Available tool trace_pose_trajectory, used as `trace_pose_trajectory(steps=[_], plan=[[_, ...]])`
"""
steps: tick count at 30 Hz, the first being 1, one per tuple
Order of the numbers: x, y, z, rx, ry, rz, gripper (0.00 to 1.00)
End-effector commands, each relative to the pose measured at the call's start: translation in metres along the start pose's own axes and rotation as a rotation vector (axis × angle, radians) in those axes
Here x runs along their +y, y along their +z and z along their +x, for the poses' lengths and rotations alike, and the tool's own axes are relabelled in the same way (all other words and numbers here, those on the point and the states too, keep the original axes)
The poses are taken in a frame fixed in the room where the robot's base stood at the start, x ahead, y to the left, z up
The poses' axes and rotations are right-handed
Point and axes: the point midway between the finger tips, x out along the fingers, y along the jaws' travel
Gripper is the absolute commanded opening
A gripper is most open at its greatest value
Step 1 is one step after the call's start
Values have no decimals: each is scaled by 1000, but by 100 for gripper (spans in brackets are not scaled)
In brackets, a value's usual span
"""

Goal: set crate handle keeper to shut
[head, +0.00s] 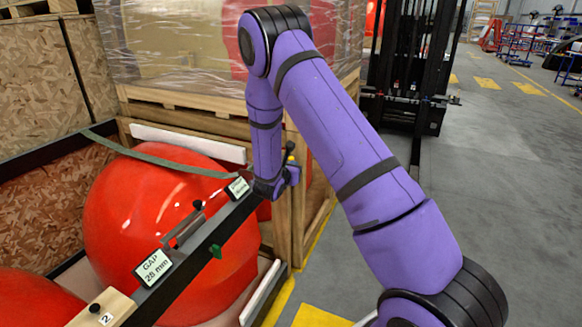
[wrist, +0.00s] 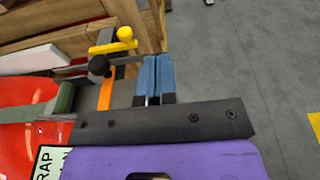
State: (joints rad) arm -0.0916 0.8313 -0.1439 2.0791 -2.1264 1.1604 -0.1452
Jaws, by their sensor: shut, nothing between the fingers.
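In the wrist view a yellow handle (wrist: 113,43) with a rounded knob end sticks out at the crate's corner post. Just below it are a black ball knob (wrist: 99,66) and an upright orange strip (wrist: 106,90). Which of these is the keeper, and whether it is shut, I cannot tell. My gripper (wrist: 158,60) has its two blue fingers together, empty, just right of the orange strip with a small visible gap. In the head view my arm's wrist hides most of this spot; a bit of yellow and black (head: 290,152) shows beside it.
A dark rail (head: 205,245) with gap labels (head: 154,268) runs across the red nosecone (head: 150,205). A wrapped wooden crate (head: 185,50) stands behind. A forklift (head: 405,85) is at back right. Grey floor (head: 490,190) to the right is open.

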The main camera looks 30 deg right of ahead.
Motion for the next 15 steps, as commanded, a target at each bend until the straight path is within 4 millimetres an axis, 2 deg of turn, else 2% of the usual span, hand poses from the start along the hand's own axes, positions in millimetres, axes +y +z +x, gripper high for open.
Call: trace_pose_trajectory(steps=[15], plan=[[-62,8,-34,-1,-1,0,0]])
